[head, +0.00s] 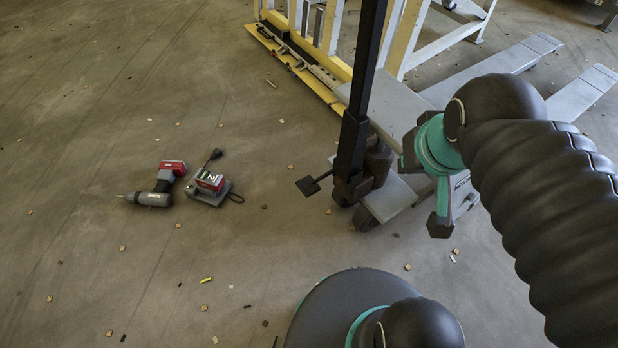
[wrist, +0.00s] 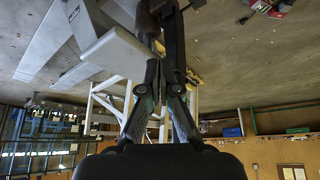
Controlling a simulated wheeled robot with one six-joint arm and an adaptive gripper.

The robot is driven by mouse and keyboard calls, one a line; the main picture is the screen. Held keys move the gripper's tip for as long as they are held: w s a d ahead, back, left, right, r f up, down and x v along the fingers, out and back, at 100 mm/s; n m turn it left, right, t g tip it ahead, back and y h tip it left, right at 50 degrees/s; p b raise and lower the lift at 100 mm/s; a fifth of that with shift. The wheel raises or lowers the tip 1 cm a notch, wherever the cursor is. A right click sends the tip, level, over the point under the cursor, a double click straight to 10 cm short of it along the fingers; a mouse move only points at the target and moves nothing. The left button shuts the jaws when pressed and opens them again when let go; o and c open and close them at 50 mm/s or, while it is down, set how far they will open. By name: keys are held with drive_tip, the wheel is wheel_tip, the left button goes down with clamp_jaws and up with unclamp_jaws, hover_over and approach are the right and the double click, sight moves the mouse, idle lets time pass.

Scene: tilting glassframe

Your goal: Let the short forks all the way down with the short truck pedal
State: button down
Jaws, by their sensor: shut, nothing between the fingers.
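The short truck is a grey pallet truck with a black upright handle (head: 357,120). Its short pedal (head: 311,184), a small black plate on a rod, sticks out left of the handle's foot, above the floor. The two grey forks (head: 510,62) reach to the upper right; their height off the floor is hard to tell. My gripper (head: 441,222) is right of the handle's foot, apart from the pedal. In the wrist view my gripper (wrist: 163,74) is shut and empty, with the dark handle foot and grey truck body (wrist: 110,48) beyond. The pedal is not clear there.
A yellow and white frame (head: 320,50) stands behind the truck. A drill (head: 152,198) and a battery charger (head: 208,186) lie on the floor at left. Small scraps are scattered about. The floor left of the pedal is otherwise open.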

drive_tip(key=w+a+f+n+g+b, duration=0.2)
drive_tip(key=w+a+f+g, duration=0.15)
drive_tip(key=w+f, duration=0.55)
drive_tip(key=n+g+b, duration=0.1)
drive_tip(key=n+g, duration=0.1)
drive_tip(key=n, duration=0.3)
hover_over(309, 185)
wheel_tip(309, 185, down, 22)
drive_tip(key=shift+f, duration=0.15)
wheel_tip(309, 185, down, 14)
drive_tip(key=shift+r+b, duration=0.1)
drive_tip(key=shift+b, duration=0.45)
